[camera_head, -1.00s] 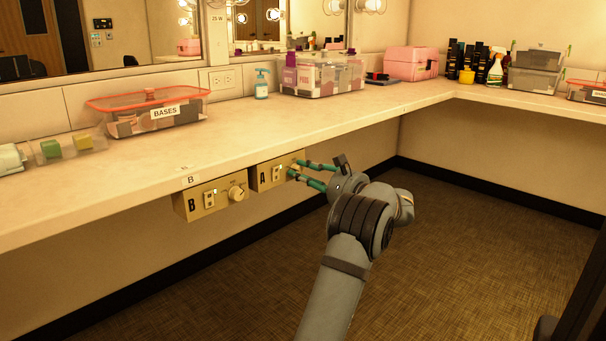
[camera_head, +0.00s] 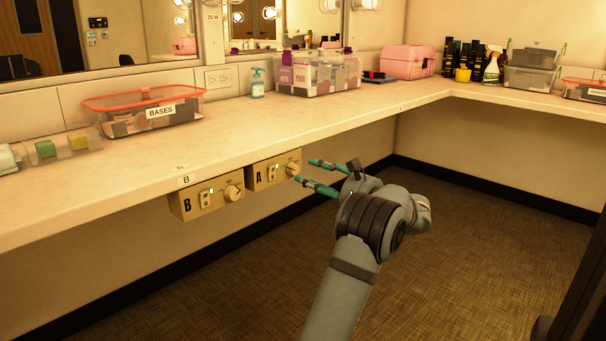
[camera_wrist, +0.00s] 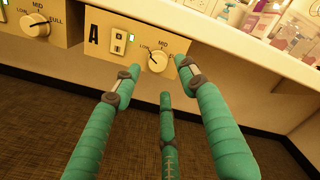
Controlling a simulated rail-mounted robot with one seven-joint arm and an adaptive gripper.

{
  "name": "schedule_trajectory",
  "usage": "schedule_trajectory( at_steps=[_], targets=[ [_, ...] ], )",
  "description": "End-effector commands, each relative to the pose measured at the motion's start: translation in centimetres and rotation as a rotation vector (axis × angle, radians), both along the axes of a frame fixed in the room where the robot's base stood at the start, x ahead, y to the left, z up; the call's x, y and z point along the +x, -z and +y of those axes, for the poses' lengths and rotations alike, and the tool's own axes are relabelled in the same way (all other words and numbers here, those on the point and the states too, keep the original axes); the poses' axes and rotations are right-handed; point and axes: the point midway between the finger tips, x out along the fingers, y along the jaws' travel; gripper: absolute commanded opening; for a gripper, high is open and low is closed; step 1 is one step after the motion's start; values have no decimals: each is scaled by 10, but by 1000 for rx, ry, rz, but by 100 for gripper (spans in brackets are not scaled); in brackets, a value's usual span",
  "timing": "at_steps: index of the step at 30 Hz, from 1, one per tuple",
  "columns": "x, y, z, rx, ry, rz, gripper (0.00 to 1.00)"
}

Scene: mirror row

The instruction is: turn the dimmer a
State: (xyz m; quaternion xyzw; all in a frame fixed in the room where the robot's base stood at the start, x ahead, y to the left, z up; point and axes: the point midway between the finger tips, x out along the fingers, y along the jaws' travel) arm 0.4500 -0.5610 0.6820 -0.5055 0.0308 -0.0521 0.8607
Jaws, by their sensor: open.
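Dimmer A is a brass plate (camera_head: 262,172) under the counter's front edge, with a rocker switch and a round cream knob (camera_head: 293,169). In the wrist view the knob (camera_wrist: 157,62) shows a dark pointer, with MID above it and LOW at its left; the right-hand mark is hidden by a finger. My gripper (camera_head: 304,171) has green fingers, is open and empty, and stands just right of the knob, apart from it. In the wrist view my gripper (camera_wrist: 160,75) has its fingers spread below and beside the knob.
Dimmer B (camera_head: 207,197) sits left of A, its knob (camera_wrist: 35,26) also in the wrist view. The counter (camera_head: 250,130) overhangs both and carries a BASES bin (camera_head: 150,118), a soap bottle (camera_head: 257,84) and a clear organizer (camera_head: 318,76). The floor below is free.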

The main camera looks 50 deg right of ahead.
Motion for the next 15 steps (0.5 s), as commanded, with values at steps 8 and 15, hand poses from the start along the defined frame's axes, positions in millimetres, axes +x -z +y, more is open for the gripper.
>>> schedule_trajectory(
  at_steps=[8, 15],
  targets=[
    [-56, 0, 6, 0, 4, 0, 42],
    [-74, 0, 8, 0, 2, 0, 42]
  ],
)
